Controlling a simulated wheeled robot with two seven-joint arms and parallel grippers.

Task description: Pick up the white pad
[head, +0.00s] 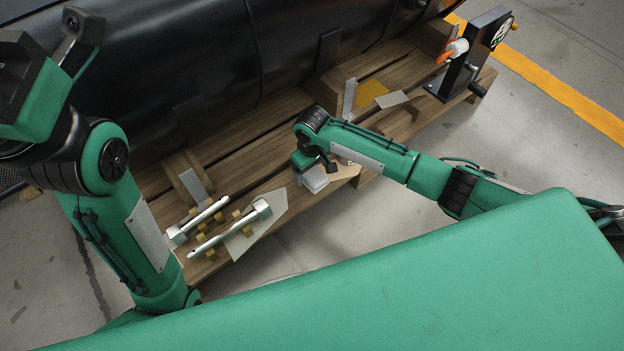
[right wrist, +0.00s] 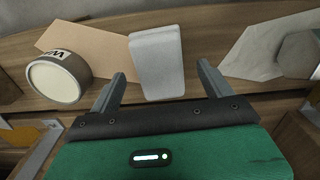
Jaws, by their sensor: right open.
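The white pad (right wrist: 157,62) is a pale rounded block, lying on or beside a tan sheet on the wood in the right wrist view. In the head view it shows (head: 315,181) just below my right gripper (head: 318,172), partly hidden by it. My right gripper (right wrist: 160,72) is open and empty in the right wrist view, with one finger on each side of the pad's near end. Whether the fingers touch the pad is unclear. My left arm is raised at the left of the head view; the state of its gripper (head: 74,28) is unclear.
A white-topped round tub (right wrist: 58,80) stands left of the pad. A pale grey sheet (right wrist: 252,48) lies to the right. In the head view, metal tools (head: 232,228) lie on the pallet, a large black cylinder (head: 200,75) lies behind, and a gauge stand (head: 470,60) is at upper right.

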